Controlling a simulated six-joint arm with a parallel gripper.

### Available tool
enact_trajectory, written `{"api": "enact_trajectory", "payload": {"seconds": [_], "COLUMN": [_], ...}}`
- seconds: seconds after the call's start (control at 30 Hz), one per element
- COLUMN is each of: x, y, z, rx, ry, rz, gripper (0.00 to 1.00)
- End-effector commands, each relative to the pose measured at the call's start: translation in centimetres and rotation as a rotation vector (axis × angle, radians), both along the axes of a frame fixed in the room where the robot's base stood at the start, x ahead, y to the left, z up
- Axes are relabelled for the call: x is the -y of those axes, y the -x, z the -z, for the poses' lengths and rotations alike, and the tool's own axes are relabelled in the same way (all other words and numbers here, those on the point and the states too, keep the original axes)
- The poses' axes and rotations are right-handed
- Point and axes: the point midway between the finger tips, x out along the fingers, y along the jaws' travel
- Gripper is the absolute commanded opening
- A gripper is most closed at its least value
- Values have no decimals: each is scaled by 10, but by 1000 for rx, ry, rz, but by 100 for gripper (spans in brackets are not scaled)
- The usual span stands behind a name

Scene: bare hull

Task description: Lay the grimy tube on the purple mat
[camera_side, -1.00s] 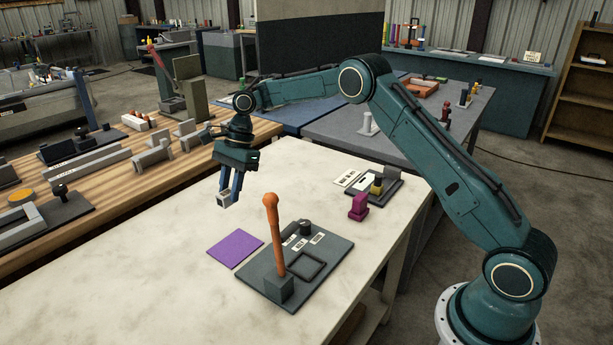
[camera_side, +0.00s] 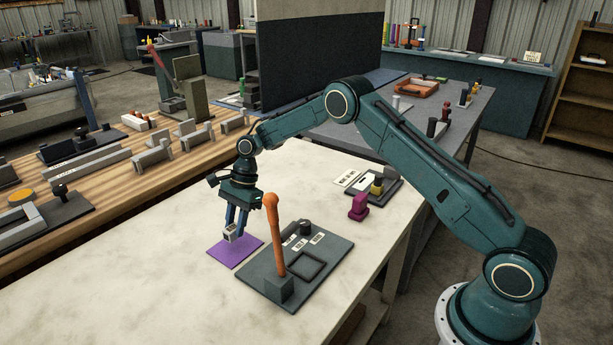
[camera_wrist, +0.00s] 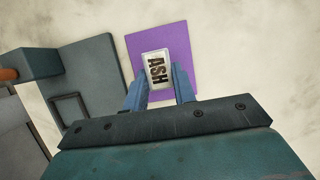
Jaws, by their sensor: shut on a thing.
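My gripper (camera_side: 235,228) is shut on a small pale block-like piece (camera_side: 232,237) marked "ASH", which also shows in the wrist view (camera_wrist: 156,68) between the two blue fingers. Its shape looks boxy, and I cannot tell whether it is the grimy tube; no other tube stands out on the pale table. The purple mat (camera_side: 225,252) lies flat on the table. In the wrist view the piece overlaps the mat (camera_wrist: 182,42), with purple showing around it. I cannot tell whether the piece touches the mat or hangs just above it.
A dark grey plate (camera_side: 325,258) with an upright orange-handled lever (camera_side: 273,235) stands close to the right of the mat. A magenta piece (camera_side: 358,208) and a dark labelled tray (camera_side: 385,190) are farther right. The table to the left of the mat is clear.

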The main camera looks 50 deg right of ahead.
Motion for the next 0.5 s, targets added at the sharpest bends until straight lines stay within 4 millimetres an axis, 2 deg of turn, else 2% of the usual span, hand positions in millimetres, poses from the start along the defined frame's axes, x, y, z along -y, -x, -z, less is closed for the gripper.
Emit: {"api": "enact_trajectory", "payload": {"seconds": [0.23, 0.5], "x": [0, 0], "y": [1, 0], "z": [29, 32], "rx": [-3, 0], "ry": [0, 0], "rz": [0, 0], "gripper": [4, 4]}}
